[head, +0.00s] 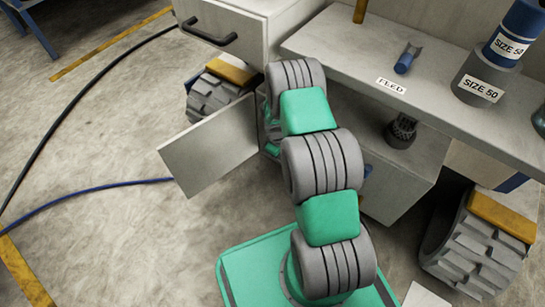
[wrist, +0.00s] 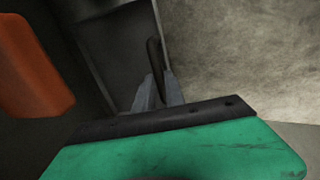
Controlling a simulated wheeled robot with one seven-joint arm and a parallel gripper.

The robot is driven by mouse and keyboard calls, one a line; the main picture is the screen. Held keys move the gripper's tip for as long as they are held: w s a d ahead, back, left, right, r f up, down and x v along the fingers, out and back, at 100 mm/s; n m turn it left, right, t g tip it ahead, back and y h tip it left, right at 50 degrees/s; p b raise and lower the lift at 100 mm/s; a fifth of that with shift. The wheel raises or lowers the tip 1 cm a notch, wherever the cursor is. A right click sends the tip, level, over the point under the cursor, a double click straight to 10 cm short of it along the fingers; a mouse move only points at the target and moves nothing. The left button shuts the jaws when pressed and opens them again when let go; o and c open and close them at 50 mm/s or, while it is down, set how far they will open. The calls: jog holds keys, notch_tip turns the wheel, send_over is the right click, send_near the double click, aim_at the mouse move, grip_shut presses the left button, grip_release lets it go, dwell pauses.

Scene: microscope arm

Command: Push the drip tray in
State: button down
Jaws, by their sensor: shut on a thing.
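A flat grey panel (head: 208,146) sticks out to the left of the arm, below the bench, in the head view. I cannot tell whether it is the drip tray's front or a door, and no tray is clearly visible. In the wrist view my gripper (wrist: 159,92) has its two grey fingers close together on a slim black handle (wrist: 153,55). The handle stands beside a dark grey panel with a raised edge (wrist: 105,45). In the head view the fingers are hidden behind my arm.
A drawer with a black handle (head: 208,33) juts out above. An orange block (wrist: 32,68) is close on the left in the wrist view. The bench (head: 330,45) carries labelled cylinders (head: 482,78).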

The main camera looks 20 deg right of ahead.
jog(key=shift+s, duration=0.15)
jog(key=c, duration=1.4)
grip_release()
jog(key=shift+a, duration=0.1)
notch_tip(320, 180, up, 8)
jog(key=a+p, duration=0.1)
jog(key=p, duration=0.2)
jog(key=shift+s+a+f, duration=0.15)
jog(key=shift+s+a, duration=0.05)
jog(key=shift+s, duration=0.2)
